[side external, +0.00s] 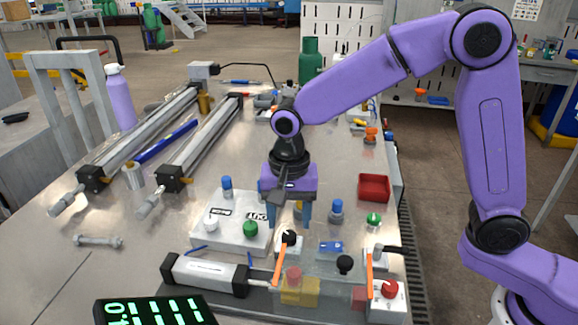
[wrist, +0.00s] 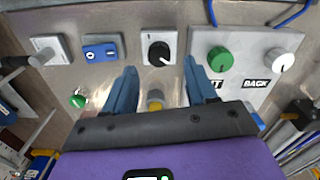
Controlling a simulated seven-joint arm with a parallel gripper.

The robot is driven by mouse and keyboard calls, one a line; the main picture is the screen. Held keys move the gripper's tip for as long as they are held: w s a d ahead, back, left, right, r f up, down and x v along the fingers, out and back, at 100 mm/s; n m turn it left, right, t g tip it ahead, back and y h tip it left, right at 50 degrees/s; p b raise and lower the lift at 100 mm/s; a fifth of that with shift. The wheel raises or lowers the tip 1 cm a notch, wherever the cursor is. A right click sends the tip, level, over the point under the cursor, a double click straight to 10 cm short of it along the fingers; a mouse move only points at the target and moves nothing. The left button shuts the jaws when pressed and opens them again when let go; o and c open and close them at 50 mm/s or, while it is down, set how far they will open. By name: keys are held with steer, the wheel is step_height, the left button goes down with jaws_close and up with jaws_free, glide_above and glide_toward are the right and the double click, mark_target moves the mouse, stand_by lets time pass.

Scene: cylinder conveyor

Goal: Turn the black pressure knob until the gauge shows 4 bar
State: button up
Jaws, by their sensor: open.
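A black round knob with a white pointer mark (side external: 289,237) sits on a small white block near the table's front; it also shows at the top middle of the wrist view (wrist: 160,52). My gripper (side external: 289,222) points down just behind and above this knob. Its blue fingers (wrist: 160,74) are open and empty, and in the wrist view the knob lies just beyond the gap between the fingertips. I cannot tell whether they touch it. A black display with green digits (side external: 155,310) is cut off at the bottom left; I cannot read a pressure from it.
A white panel (side external: 228,240) with green and white knobs stands left of the black knob. A blue valve (side external: 331,247) and a clear conveyor with orange levers (side external: 370,275) lie close by. A red tray (side external: 374,188) is at the right.

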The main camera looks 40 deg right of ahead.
mark_target(290, 233)
step_height(290, 233, up, 14)
stand_by(0.4)
steer(key=shift+f, duration=0.15)
steer(key=s+d+f+n, duration=0.5)
steer(key=s+d+n, duration=0.4)
steer(key=s, duration=0.3)
steer(key=s+d+f+n, duration=0.6)
steer(key=s+d+n, duration=0.4)
steer(key=s, duration=0.2)
steer(key=shift+f+n, duration=0.2)
steer(key=shift+n, duration=0.2)
stand_by(2.7)
